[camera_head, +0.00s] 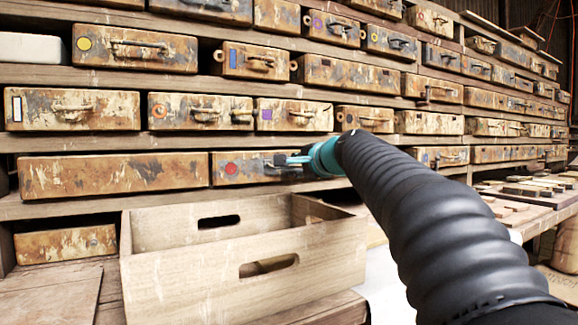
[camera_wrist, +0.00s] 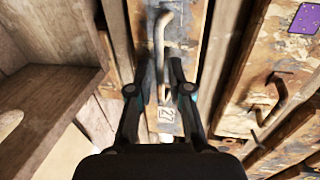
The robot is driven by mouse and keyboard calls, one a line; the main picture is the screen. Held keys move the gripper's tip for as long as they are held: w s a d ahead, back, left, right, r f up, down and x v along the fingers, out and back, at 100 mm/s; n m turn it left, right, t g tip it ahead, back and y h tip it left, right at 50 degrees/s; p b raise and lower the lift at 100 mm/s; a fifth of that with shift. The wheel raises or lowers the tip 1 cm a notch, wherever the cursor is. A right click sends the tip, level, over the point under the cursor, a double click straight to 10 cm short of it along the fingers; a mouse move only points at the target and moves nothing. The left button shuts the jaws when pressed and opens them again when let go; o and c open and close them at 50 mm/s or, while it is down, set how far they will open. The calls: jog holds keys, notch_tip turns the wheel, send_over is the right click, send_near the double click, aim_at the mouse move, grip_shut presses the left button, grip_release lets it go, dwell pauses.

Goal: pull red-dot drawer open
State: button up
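The red-dot drawer (camera_head: 250,172) is a rusty, peeling drawer front in the lower row, with a red dot (camera_head: 231,168) at its left. It looks shut, flush with its neighbour. My gripper (camera_head: 285,160) is at its handle. In the wrist view, a drawer front (camera_wrist: 185,45) with a metal bar handle (camera_wrist: 159,40) and a "27" label (camera_wrist: 167,114) runs up the picture. My gripper (camera_wrist: 161,72) is open there, one finger on each side of the handle. I cannot tell whether the fingers touch it. The red dot is outside the wrist view.
An open wooden crate (camera_head: 210,272) with handle holes stands on the bench just below the drawer; its side (camera_wrist: 45,100) shows at the left in the wrist view. A purple-square drawer (camera_head: 285,119) is above. Flat tiles (camera_head: 530,190) lie on the bench at the right.

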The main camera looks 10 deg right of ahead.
jog(key=shift+w+a+f, duration=0.15)
jog(key=shift+w+a, duration=0.1)
jog(key=shift+w, duration=0.35)
grip_shut()
jog(key=shift+s, duration=0.1)
